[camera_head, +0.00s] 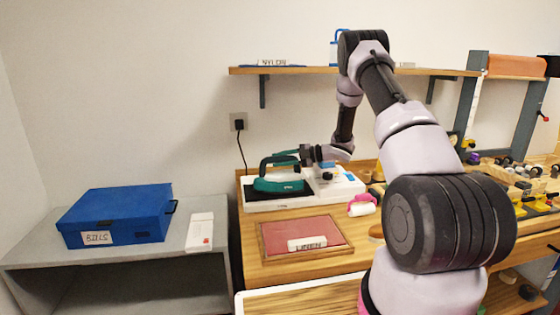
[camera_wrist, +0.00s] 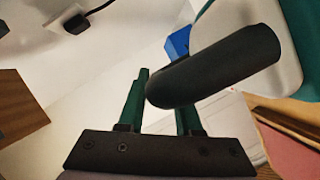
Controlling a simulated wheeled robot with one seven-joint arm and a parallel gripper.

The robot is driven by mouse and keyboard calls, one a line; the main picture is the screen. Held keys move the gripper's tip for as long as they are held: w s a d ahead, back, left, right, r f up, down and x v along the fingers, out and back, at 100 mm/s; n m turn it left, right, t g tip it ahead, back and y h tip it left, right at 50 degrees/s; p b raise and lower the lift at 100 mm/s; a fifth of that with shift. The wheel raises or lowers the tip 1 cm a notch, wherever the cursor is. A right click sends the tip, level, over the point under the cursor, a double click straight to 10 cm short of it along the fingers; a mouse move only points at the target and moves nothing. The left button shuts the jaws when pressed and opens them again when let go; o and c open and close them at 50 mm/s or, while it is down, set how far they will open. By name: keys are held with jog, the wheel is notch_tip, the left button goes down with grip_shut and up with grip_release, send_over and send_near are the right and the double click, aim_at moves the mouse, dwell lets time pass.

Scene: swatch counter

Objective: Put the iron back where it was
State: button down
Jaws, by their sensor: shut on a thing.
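The iron (camera_head: 280,183) is teal and dark, on the counter at the left of my arm in the head view. It is over the dark pad of a white stand (camera_head: 258,207); I cannot tell whether it rests on it or hangs just above. My gripper (camera_head: 298,156) reaches the iron's handle from the right and is shut on it. In the wrist view, the dark rounded handle (camera_wrist: 215,70) lies between the fingers of my gripper (camera_wrist: 162,90). The fingertips are partly hidden by the handle.
A red fabric board (camera_head: 305,236) with a LINEN label lies in front of the stand. A black cord runs up to a wall socket (camera_head: 239,124). A shelf (camera_head: 300,70) hangs above. A blue box (camera_head: 118,213) sits on the grey table at left. Small tools crowd the right.

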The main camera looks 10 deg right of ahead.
jog(key=c, duration=0.6)
grip_release()
jog(key=shift+f, duration=0.1)
jog(key=shift+s+d, duration=0.1)
jog(key=shift+d, duration=0.1)
jog(key=v, duration=1.1)
jog(key=shift+d, duration=0.3)
